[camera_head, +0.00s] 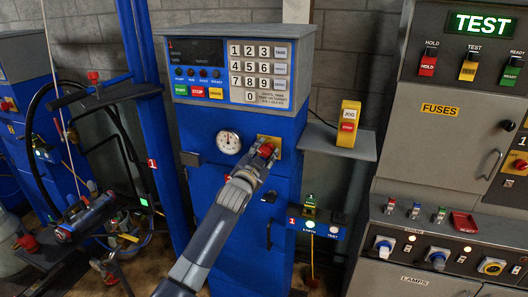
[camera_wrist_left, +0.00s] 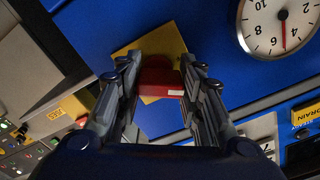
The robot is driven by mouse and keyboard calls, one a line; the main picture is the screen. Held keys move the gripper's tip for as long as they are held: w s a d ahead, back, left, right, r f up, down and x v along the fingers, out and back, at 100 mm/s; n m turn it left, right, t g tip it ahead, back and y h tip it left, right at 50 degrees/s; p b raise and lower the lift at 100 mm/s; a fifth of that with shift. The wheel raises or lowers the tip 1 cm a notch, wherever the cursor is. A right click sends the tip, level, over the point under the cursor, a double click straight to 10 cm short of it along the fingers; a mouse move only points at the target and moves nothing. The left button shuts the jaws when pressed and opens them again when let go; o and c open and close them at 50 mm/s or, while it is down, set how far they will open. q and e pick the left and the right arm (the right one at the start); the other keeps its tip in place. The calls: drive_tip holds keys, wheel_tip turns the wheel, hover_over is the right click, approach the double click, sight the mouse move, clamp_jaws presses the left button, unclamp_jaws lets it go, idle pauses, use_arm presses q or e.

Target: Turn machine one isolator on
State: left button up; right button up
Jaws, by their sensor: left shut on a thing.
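The isolator is a red rotary knob (camera_head: 267,149) on a yellow square plate (camera_head: 275,143), on the front of the blue machine one cabinet (camera_head: 262,205). My left gripper (camera_head: 262,156) reaches up to it from below and is shut on the knob. In the left wrist view, the two fingers of the left gripper (camera_wrist_left: 158,72) lie on either side of the red knob (camera_wrist_left: 160,82), with the yellow plate (camera_wrist_left: 172,38) behind it. The fingers partly hide the knob and plate. I cannot tell which position the knob is in. My right gripper is not in view.
A round dial gauge (camera_head: 229,142) is left of the knob. A keypad (camera_head: 258,70) is above it. A yellow box with a red button (camera_head: 348,125) stands on the grey side shelf (camera_head: 325,141). A grey control panel (camera_head: 440,140) fills the right side.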

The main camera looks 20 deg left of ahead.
use_arm(q)
drive_tip(key=m+p, duration=0.1)
drive_tip(key=m, duration=0.5)
drive_tip(key=shift+r+m, duration=0.15)
drive_tip(key=shift+m, duration=0.15)
drive_tip(key=m+p, duration=0.1)
drive_tip(key=m, duration=0.3)
drive_tip(key=shift+d+m, duration=0.15)
drive_tip(key=shift+m, duration=0.25)
drive_tip(key=o, duration=1.1)
drive_tip(key=shift+c, duration=0.2)
drive_tip(key=s, duration=1.2)
drive_tip(key=shift+a, duration=0.2)
